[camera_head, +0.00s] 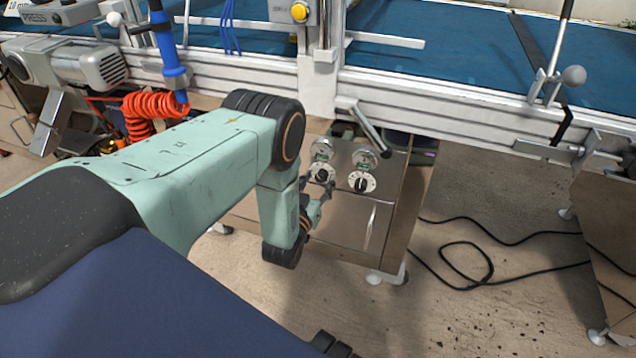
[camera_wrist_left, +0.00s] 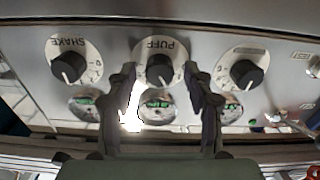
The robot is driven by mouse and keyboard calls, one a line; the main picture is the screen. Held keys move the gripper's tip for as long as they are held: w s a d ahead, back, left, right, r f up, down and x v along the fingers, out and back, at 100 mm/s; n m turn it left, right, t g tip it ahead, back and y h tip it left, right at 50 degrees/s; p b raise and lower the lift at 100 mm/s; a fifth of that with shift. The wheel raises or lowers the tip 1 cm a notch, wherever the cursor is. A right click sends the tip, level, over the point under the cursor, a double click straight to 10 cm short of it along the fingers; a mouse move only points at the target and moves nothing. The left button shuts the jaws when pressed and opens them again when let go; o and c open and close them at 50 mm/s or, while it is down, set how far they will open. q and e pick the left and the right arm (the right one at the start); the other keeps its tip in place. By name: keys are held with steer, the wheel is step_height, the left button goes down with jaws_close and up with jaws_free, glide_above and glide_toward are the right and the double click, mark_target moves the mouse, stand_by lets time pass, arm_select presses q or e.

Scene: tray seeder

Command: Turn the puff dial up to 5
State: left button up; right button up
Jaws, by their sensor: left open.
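The puff dial (camera_wrist_left: 160,69) is a black knob on a white round scale marked PUFF, upside down in the left wrist view. It also shows in the head view as the left of two visible dials (camera_head: 323,174). My left gripper (camera_wrist_left: 159,76) is open, with one finger on each side of the puff knob. Whether the fingers touch it I cannot tell. In the head view the gripper (camera_head: 318,187) is at the dial, partly behind my arm. The numbers on the puff scale are too small to read. My right gripper is not in view.
The SHAKE dial (camera_wrist_left: 70,68) and a third dial (camera_wrist_left: 241,72) flank the puff dial closely. Round gauges (camera_wrist_left: 157,107) adjoin the dials. The steel cabinet (camera_head: 345,225) stands under a white machine rail (camera_head: 450,108). An orange coiled hose (camera_head: 150,108) hangs at left. Black cable (camera_head: 480,240) lies on the floor.

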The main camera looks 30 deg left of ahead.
arm_select(q)
jaws_close()
stand_by(0.4)
steer(key=shift+m, duration=0.4)
steer(key=m+p, duration=0.1)
steer(key=m, duration=0.1)
steer(key=shift+m, duration=0.4)
steer(key=m+p, duration=0.1)
steer(key=m, duration=0.3)
steer(key=shift+m+p, duration=0.3)
steer(key=shift+p, duration=0.1)
steer(key=m+p, duration=0.1)
steer(key=m, duration=0.3)
steer(key=shift+m, duration=0.3)
steer(key=m, duration=0.4)
steer(key=shift+d+m+p, duration=0.1)
steer(key=shift+m+p, duration=0.2)
steer(key=shift+m, duration=0.1)
